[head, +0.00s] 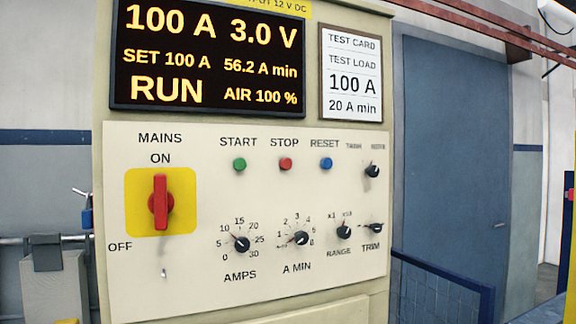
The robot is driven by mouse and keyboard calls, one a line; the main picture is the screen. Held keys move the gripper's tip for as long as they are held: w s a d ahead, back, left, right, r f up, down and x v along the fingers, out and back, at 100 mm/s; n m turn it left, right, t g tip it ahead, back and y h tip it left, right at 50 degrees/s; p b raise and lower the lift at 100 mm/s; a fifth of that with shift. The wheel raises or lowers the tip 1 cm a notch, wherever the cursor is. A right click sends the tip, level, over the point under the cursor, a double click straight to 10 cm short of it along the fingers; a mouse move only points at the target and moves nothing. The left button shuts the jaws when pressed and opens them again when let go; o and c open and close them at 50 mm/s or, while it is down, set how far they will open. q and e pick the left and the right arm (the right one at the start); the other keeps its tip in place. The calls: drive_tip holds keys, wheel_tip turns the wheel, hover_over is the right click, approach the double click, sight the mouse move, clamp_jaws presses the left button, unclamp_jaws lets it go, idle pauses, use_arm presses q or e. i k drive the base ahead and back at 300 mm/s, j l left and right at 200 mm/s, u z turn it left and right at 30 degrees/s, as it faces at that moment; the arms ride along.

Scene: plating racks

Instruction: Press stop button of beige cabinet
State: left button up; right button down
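The beige cabinet (240,299) fills the middle of the head view, with its front panel facing me. The red stop button (286,164) sits under the label STOP, in a row between the green start button (239,165) and the blue reset button (326,163). The display (208,58) above reads 100 A, 3.0 V, SET 100 A, 56.2 A min, RUN and AIR 100 %. Neither of my grippers shows in the head view.
A red mains switch (160,202) on a yellow plate points up to ON at the panel's left. Several black knobs (241,244) line the lower panel. A test card (351,73) is at the upper right. A blue door (456,150) and blue railing (440,291) stand to the right.

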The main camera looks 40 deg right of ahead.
sight(286, 163)
drive_tip(key=k+l, duration=0.1)
drive_tip(key=l, duration=0.25)
drive_tip(key=k+l, duration=0.1)
drive_tip(key=l, duration=0.25)
drive_tip(key=k+l, duration=0.1)
drive_tip(key=l, duration=0.3)
drive_tip(key=k+l, duration=0.15)
drive_tip(key=l, duration=0.2)
drive_tip(key=k+l, duration=0.1)
drive_tip(key=l, duration=0.25)
drive_tip(key=k+l+u, duration=0.1)
drive_tip(key=l, duration=0.25)
